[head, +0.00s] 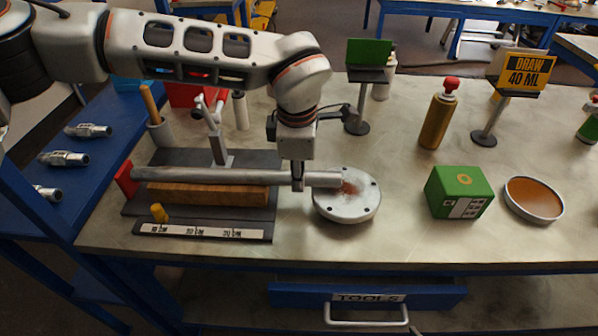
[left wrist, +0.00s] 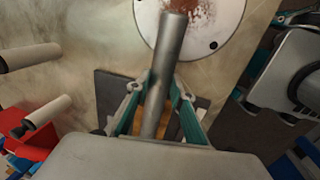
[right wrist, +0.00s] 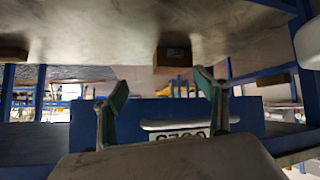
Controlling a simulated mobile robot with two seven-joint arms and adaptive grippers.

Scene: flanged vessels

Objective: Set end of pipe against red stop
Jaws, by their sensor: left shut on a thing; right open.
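The grey pipe (head: 220,176) lies left to right above a wooden block on a dark fixture plate (head: 258,213). Its left end is at the red stop (head: 125,181); I cannot tell whether they touch or a thin gap is left. My left gripper (head: 298,185) comes down from above and is shut on the pipe near its right end. In the left wrist view the pipe (left wrist: 168,75) runs between the fingers (left wrist: 157,92). The pipe's right end overhangs a round flange (head: 340,211). My right gripper (right wrist: 165,92) is open and empty, seen only in the right wrist view.
The wooden block (head: 205,194), a toggle clamp (head: 216,140), a yellow peg (head: 158,213) and a marked scale (head: 205,232) are on the fixture. A green box (head: 459,192), a dish (head: 533,199) and a bottle (head: 437,118) stand right. The front middle of the table is clear.

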